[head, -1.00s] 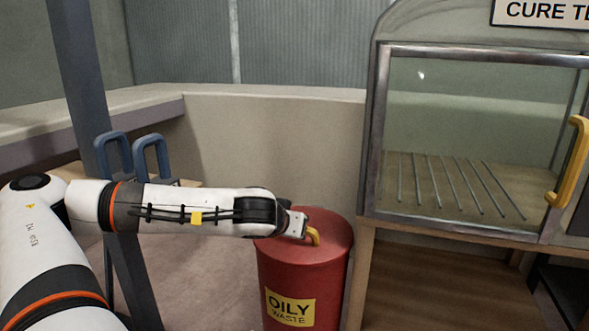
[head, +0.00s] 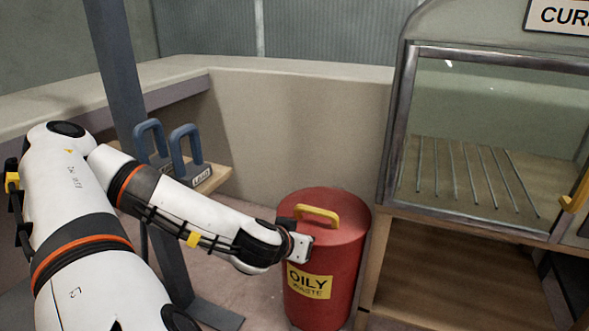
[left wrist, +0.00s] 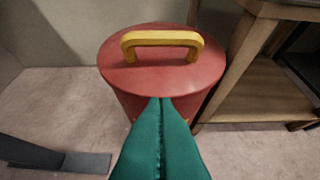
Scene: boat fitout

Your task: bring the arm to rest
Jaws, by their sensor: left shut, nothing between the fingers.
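My left arm comes in from the left in the head view, and my left gripper (head: 301,246) is in front of the red waste bin. Its fingers are mostly hidden there by the wrist. In the left wrist view the two teal fingers (left wrist: 160,135) are pressed together with nothing between them. They point toward the near side of the red bin (left wrist: 120,75), below its yellow lid handle, apart from the handle. My right gripper is in neither view.
The red bin (head: 340,255) has a closed lid with a yellow handle (head: 317,215). A glass-fronted cabinet (head: 395,130) on a wooden stand is at the right. Two blue-handled items (head: 187,150) sit on a wooden shelf behind my arm, beside a grey post (head: 118,75).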

